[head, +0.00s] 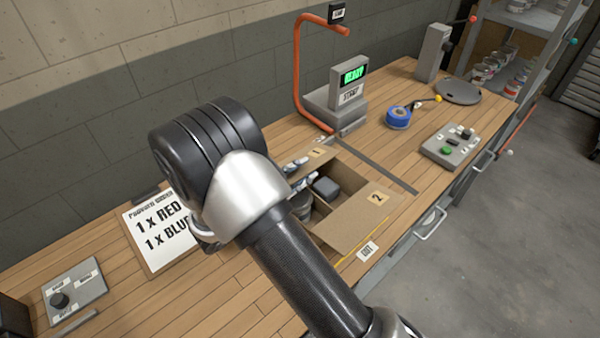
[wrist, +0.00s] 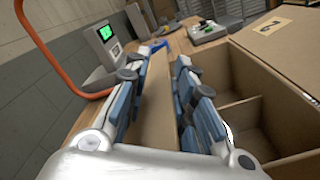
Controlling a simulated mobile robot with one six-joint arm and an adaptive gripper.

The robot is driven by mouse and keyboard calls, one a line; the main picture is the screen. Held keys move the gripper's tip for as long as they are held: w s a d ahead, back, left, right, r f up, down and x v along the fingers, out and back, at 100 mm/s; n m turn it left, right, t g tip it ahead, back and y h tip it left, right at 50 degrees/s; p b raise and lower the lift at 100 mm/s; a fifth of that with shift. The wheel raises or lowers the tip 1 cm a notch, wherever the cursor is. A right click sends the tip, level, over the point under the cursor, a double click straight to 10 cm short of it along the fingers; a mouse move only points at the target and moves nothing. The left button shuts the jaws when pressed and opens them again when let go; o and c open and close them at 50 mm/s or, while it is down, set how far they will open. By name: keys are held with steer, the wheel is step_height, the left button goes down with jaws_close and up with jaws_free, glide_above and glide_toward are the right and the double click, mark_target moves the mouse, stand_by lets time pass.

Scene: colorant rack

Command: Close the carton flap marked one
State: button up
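The open carton stands on the bench, its divider (head: 322,208) showing in the head view. Its flap marked 1 (head: 316,152) is at the far side, mostly hidden by my gripper (head: 297,173). The flap marked 2 (head: 372,205) is folded outward on the near right side; it also shows in the wrist view (wrist: 290,45). In the wrist view, a plain cardboard panel (wrist: 157,112), apparently flap 1, lies between the parted fingers of my gripper (wrist: 168,58). The fingers look apart; contact with the panel cannot be told.
Blue tape (head: 398,117) and a button box (head: 452,146) are to the right. An order sign (head: 160,230) is at left.

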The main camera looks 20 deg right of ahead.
steer(key=v, duration=1.2)
